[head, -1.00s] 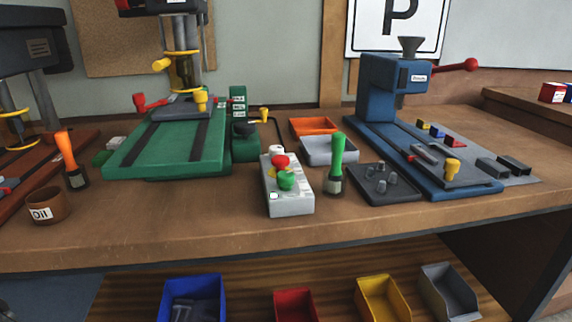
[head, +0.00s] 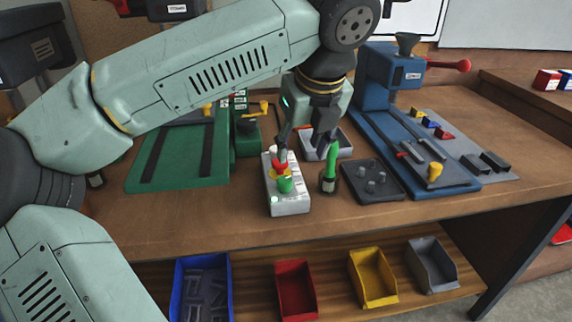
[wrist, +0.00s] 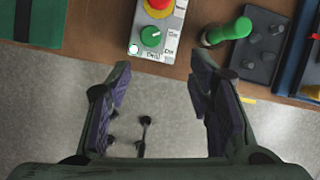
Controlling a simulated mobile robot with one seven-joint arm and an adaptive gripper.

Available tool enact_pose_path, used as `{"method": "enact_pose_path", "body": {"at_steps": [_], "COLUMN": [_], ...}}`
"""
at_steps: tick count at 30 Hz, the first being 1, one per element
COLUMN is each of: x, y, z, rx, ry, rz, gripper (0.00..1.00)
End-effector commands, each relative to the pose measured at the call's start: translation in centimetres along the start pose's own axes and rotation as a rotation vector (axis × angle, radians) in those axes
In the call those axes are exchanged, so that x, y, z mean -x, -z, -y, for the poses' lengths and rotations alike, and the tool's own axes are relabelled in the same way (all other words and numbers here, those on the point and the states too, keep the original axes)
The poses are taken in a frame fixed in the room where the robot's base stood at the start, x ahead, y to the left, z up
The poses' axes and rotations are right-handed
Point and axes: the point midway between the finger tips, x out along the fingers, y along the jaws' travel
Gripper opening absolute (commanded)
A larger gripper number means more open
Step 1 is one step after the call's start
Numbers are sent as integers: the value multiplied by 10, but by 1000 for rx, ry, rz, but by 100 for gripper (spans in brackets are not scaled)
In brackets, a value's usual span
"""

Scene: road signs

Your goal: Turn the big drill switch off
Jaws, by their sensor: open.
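The grey switch box (head: 289,203) stands near the table's front edge. It carries a green knob (head: 285,185), a red push button (head: 279,166) on yellow, and a small white lamp. In the wrist view the green knob (wrist: 150,36) shows beside printed labels, with the red button at the top edge. My gripper (head: 305,143) is open and empty, above and behind the box in the head view. In the wrist view its fingertips (wrist: 160,70) are spread, with the knob beyond them. They do not touch it. The far end of the box is partly hidden by a finger.
A green-handled tool (head: 331,168) stands just right of the box. A dark tray (head: 352,186) and the blue machine (head: 376,85) are further right. The green machine base (head: 150,165) is on the left. Coloured bins, including a red one (head: 296,290), sit on the shelf below.

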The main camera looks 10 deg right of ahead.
Motion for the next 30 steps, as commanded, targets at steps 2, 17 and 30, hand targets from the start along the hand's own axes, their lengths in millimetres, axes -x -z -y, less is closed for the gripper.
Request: {"method": "enact_pose_path", "body": {"at_steps": [2, 17, 30], "x": [-1, -78, -109], "y": [-6, -7, -7], "z": [-8, -12, -14], "rx": [27, 29, 29], "ry": [-46, -51, -50], "rz": [16, 13, 18], "gripper": [48, 48, 48]}}
